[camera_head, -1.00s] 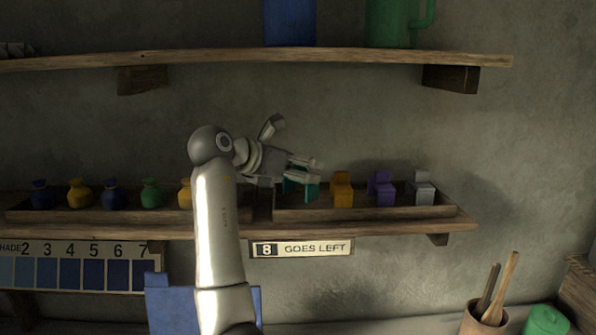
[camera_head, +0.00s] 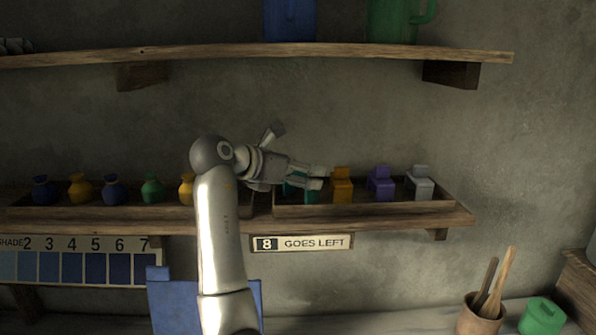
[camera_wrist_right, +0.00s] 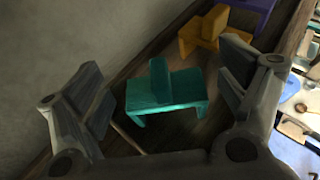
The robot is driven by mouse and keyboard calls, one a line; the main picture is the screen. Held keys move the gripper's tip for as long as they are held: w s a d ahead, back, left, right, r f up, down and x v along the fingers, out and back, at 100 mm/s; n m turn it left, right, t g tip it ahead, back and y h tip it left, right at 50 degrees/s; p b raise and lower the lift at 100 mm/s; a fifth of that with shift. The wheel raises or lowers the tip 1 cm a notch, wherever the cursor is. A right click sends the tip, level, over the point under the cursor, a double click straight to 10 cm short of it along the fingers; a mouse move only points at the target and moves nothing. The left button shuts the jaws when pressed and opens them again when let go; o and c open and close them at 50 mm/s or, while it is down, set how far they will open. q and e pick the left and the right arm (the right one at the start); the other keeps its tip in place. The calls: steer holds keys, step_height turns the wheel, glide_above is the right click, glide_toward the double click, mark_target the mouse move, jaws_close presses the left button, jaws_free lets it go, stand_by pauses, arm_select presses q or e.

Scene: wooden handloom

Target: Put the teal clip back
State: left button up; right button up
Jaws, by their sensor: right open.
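The teal clip (camera_wrist_right: 166,92) sits upright in the right-hand wooden tray, between the open fingers of my right gripper (camera_wrist_right: 168,100) in the wrist view. There is a gap between the clip and each finger. In the head view my right gripper (camera_head: 318,178) is at the left part of that tray (camera_head: 370,209), and its fingers partly hide the teal clip (camera_head: 300,194). The orange clip (camera_head: 342,185) stands just right of it; it also shows in the wrist view (camera_wrist_right: 203,32). My left gripper is not in view.
A purple clip (camera_head: 382,184) and a grey clip (camera_head: 420,184) stand farther right in the tray. Several small jars, such as a green one (camera_head: 152,190), stand in the left tray. An upper shelf (camera_head: 250,54) runs overhead. A sign (camera_head: 300,243) reads "8 GOES LEFT".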

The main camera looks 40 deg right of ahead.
steer(key=shift+r, duration=0.1)
steer(key=w+b+v, duration=0.1)
steer(key=b+v, duration=0.1)
steer(key=v, duration=1)
steer(key=shift+s+b, duration=0.3)
steer(key=shift+s, duration=0.15)
